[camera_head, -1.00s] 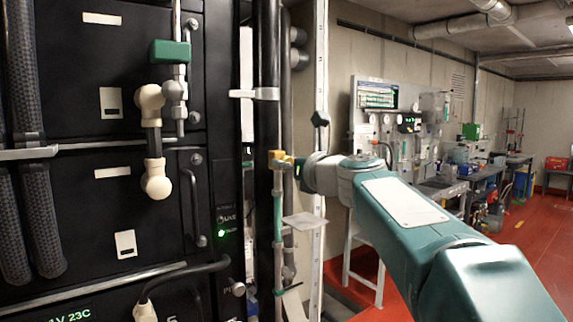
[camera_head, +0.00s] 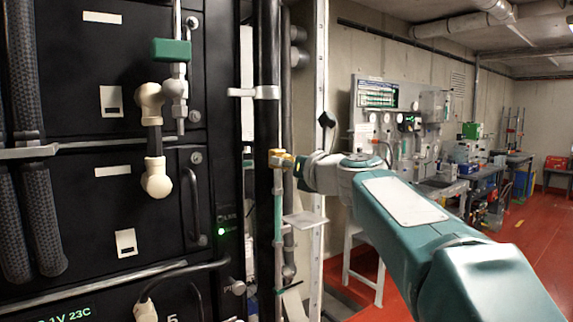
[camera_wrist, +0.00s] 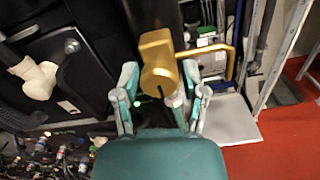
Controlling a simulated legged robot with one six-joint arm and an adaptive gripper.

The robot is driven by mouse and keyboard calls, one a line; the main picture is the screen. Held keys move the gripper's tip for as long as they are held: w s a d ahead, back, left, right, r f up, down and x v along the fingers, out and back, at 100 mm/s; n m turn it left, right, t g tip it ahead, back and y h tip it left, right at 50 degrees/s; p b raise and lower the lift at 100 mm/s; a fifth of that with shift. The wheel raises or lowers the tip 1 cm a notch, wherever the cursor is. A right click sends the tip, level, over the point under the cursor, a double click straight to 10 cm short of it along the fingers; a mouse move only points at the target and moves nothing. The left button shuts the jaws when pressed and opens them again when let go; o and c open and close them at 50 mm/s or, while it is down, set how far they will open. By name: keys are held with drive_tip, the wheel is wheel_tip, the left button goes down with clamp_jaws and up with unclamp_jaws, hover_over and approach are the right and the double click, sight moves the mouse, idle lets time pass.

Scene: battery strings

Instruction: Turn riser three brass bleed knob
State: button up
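The brass bleed knob (camera_wrist: 158,62) is in the upper middle of the wrist view, a blocky gold piece. My gripper (camera_wrist: 160,82) has one finger on each side of it, close against its sides. The finger contact is partly hidden by the knob and the teal gripper body. In the head view the brass piece (camera_head: 281,159) sits on a slim vertical pipe right of the black cabinet. My gripper's end meets it from the right, and the fingers are too small to make out there. No riser number is legible.
A brass loop handle (camera_wrist: 232,62) is right of the knob. A pale flat plate (camera_head: 304,220) juts out below it. The black battery cabinet (camera_head: 75,225), with white elbow fittings (camera_head: 156,182), fills the left. Red floor (camera_head: 530,225) lies open at the right.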

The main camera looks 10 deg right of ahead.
idle(0.4)
drive_tip(key=v, duration=1.2)
drive_tip(key=s+a+f+n+g+h, duration=0.1)
drive_tip(key=s+a+f+n+g, duration=0.35)
drive_tip(key=f+n, duration=0.5)
drive_tip(key=s+a+f+n+g+h, duration=0.1)
drive_tip(key=s+a+f+n+g, duration=0.2)
drive_tip(key=s+f+n, duration=0.45)
drive_tip(key=s+d+f+n+g+h, duration=0.1)
drive_tip(key=s+f+n+h, duration=0.1)
drive_tip(key=s+f+n, duration=0.3)
drive_tip(key=s+d+f+n+g+h, duration=0.2)
drive_tip(key=s+f+n, duration=0.3)
drive_tip(key=f+n, duration=0.6)
drive_tip(key=shift+d+f+n+h, duration=0.25)
drive_tip(key=shift+n+h, duration=0.15)
drive_tip(key=shift+h, duration=0.1)
drive_tip(key=shift+g, duration=0.25)
